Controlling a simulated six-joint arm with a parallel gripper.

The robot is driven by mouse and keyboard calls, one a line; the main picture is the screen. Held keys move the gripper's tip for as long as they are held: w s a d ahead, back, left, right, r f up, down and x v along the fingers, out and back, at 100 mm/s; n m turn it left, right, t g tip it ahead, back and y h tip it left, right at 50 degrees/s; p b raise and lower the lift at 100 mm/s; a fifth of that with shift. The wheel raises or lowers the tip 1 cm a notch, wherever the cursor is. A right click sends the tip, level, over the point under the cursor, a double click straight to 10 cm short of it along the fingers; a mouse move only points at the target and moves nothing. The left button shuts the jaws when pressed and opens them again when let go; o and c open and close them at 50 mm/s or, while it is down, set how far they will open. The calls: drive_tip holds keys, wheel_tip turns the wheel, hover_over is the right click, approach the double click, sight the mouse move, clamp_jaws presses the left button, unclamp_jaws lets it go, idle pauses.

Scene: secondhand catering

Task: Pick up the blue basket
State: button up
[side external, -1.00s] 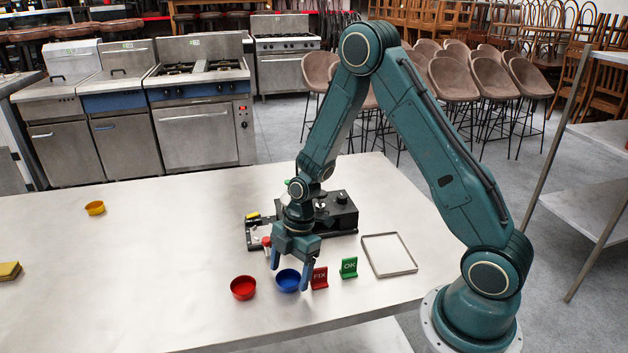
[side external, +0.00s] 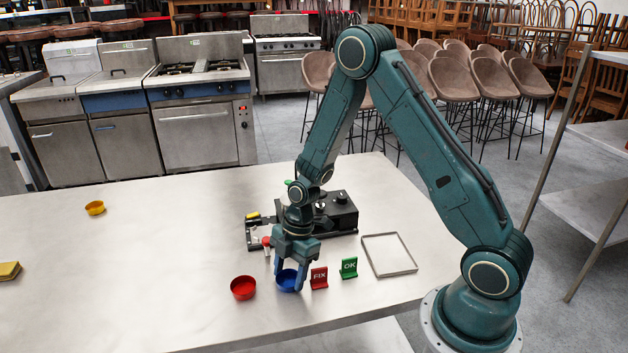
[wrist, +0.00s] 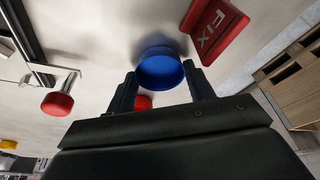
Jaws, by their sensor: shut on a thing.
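The blue basket (side external: 287,281) is a small round bowl near the front of the steel table. It also shows in the wrist view (wrist: 160,72) between my fingertips. My gripper (side external: 289,276) points down, with one finger on each side of the basket, shut on it. The basket still appears to be on or very near the table. In the wrist view my gripper (wrist: 160,84) hides part of what lies behind the basket.
A red basket (side external: 243,288) is just left. A red FIX sign (side external: 319,278) and a green OK sign (side external: 349,267) stand close at right. A yellow basket (side external: 95,208) is far left; the left table is mostly clear.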

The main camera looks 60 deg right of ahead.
sight(290, 283)
drive_tip(key=shift+r, duration=0.15)
wheel_tip(290, 283, up, 20)
idle(1.0)
idle(0.5)
